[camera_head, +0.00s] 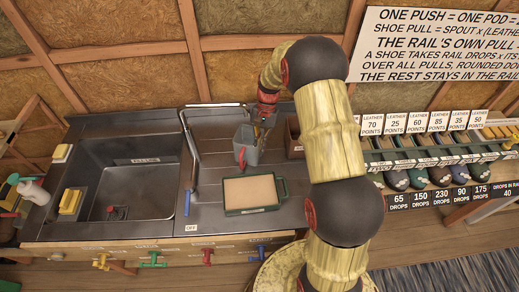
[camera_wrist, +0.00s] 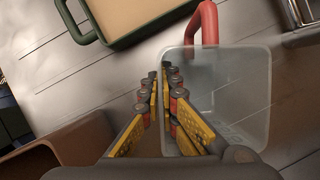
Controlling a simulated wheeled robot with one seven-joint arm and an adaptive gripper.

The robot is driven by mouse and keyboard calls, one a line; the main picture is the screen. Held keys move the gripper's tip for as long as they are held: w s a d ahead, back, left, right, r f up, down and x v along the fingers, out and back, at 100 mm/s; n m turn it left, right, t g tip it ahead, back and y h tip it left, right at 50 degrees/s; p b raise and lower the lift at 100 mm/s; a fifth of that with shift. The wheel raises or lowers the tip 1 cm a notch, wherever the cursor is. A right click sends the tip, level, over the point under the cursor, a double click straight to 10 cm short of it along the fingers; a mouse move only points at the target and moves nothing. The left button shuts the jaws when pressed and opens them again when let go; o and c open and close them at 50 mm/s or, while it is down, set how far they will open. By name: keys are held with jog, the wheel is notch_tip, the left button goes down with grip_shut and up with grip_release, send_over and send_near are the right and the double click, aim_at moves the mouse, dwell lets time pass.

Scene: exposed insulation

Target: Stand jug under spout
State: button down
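The jug is a grey, see-through, open-topped container (camera_head: 247,146) with a red handle (camera_head: 242,156). It is on or just above the steel counter; I cannot tell which. In the wrist view the jug (camera_wrist: 240,95) fills the right middle, its red handle (camera_wrist: 208,24) pointing up and away from me. My gripper (camera_head: 264,122) reaches down to the jug's back right edge. In the wrist view my gripper's fingers (camera_wrist: 169,72) are close together across the jug's near left wall, one on each side. A grey pipe with a blue part (camera_head: 190,155), perhaps the spout, stands left of the jug.
A green-rimmed tray (camera_head: 253,210) lies in front of the jug. A sink (camera_head: 130,185) is at left, and a brown box (camera_head: 294,138) is right of the jug. Coloured taps (camera_head: 208,255) line the counter's front. A rail with shoes (camera_head: 440,172) is at far right.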

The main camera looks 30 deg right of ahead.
jog(key=c, duration=2.5)
grip_release()
jog(key=shift+f, duration=0.15)
jog(key=o, duration=0.5)
jog(key=shift+c, duration=0.2)
jog(key=p+v, duration=0.2)
jog(key=v, duration=1)
jog(key=shift+r, duration=0.2)
jog(key=shift+a, duration=0.1)
